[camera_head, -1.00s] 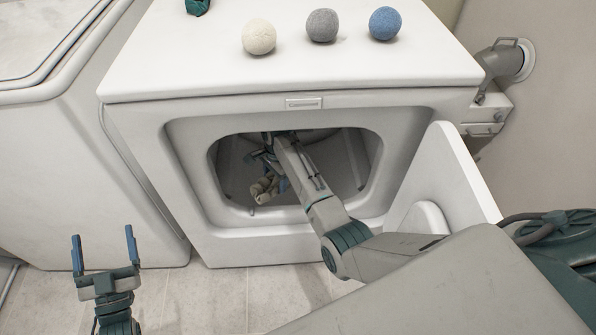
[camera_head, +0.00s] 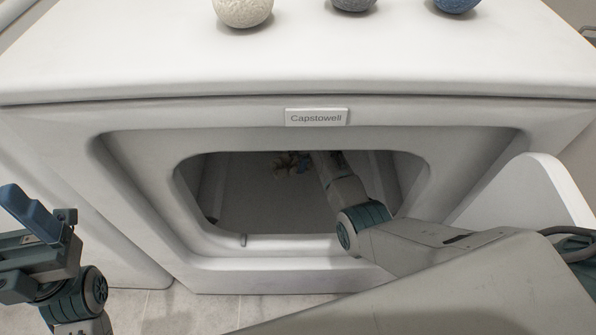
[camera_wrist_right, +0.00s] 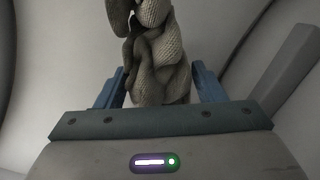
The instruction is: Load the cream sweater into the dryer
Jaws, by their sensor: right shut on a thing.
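The cream sweater (camera_wrist_right: 158,60) is a bunched, knitted bundle between the blue fingers of my right gripper (camera_wrist_right: 160,88) in the right wrist view. The gripper is shut on it. In the head view my right arm reaches through the open dryer (camera_head: 318,262) doorway, and the sweater with the gripper (camera_head: 293,163) shows small and dark, deep in the drum, partly hidden by the opening's upper rim. My left gripper (camera_head: 32,212) is at the left edge, outside the dryer and away from the sweater. One blue finger shows clearly; its opening cannot be judged.
The dryer door (camera_head: 535,190) stands open on the right, beside my right arm. A cream ball (camera_head: 243,10), a grey ball (camera_head: 353,3) and a blue ball (camera_head: 456,3) sit on the dryer top. The drum floor (camera_head: 270,205) looks clear.

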